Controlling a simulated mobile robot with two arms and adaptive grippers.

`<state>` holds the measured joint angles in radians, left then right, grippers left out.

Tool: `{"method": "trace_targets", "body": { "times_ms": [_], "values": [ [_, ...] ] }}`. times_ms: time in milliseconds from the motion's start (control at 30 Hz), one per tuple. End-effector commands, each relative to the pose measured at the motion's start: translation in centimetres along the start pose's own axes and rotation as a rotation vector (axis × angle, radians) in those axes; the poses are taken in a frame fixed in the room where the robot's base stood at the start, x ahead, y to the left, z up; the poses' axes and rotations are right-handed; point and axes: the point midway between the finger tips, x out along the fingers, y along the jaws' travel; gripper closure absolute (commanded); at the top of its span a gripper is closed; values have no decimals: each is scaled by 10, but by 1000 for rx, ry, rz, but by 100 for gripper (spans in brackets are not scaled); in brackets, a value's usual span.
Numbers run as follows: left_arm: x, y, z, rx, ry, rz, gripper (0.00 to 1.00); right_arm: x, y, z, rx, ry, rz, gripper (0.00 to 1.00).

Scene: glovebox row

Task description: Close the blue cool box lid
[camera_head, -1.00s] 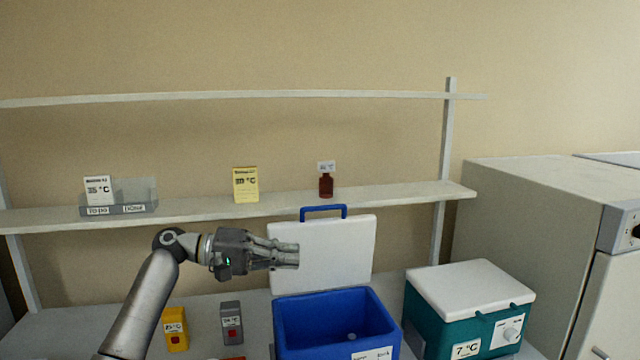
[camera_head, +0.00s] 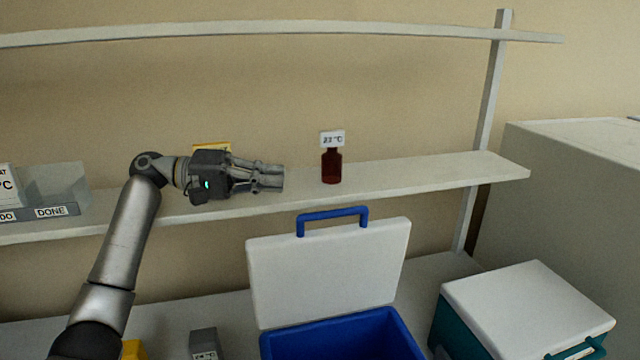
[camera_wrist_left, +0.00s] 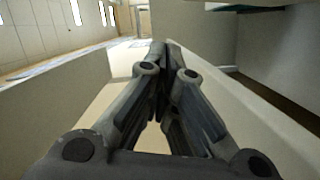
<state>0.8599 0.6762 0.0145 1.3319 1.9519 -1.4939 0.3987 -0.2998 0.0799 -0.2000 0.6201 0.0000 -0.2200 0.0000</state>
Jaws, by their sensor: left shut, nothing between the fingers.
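The blue cool box (camera_head: 345,340) stands on the bench at the lower middle, its near part cut off by the picture's bottom edge. Its white lid (camera_head: 328,268) stands open at the back of the box, nearly upright, with a blue handle (camera_head: 333,220) on its top edge. My left gripper (camera_head: 282,178) is shut and empty, up and to the left of the handle in the head view, apart from the lid. In the left wrist view, its fingers (camera_wrist_left: 162,50) meet. My right gripper is in neither view.
A brown bottle (camera_head: 332,166) with a temperature tag stands on the shelf (camera_head: 440,177) right of my gripper. A teal box with a white lid (camera_head: 528,308) stands to the right. A grey device (camera_head: 203,343) is at lower left. A clear holder (camera_head: 55,190) is on the shelf's left.

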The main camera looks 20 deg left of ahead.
Motion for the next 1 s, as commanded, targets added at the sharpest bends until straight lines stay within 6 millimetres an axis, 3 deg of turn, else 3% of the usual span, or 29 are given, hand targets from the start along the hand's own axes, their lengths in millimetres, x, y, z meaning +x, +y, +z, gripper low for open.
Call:
{"method": "trace_targets", "body": {
  "times_ms": [167, 567, 800, 1000],
  "values": [
    [17, 1, 1, 1, -4, 2, 100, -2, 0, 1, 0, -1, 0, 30],
    [102, 2, 1, 1, -4, 2, 100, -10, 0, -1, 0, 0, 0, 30],
    [106, -2, 28, 1, 0, -1, 100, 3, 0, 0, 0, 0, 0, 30],
    [108, -1, 38, -2, 0, -1, 100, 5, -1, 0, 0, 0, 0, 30]
  ]
}}
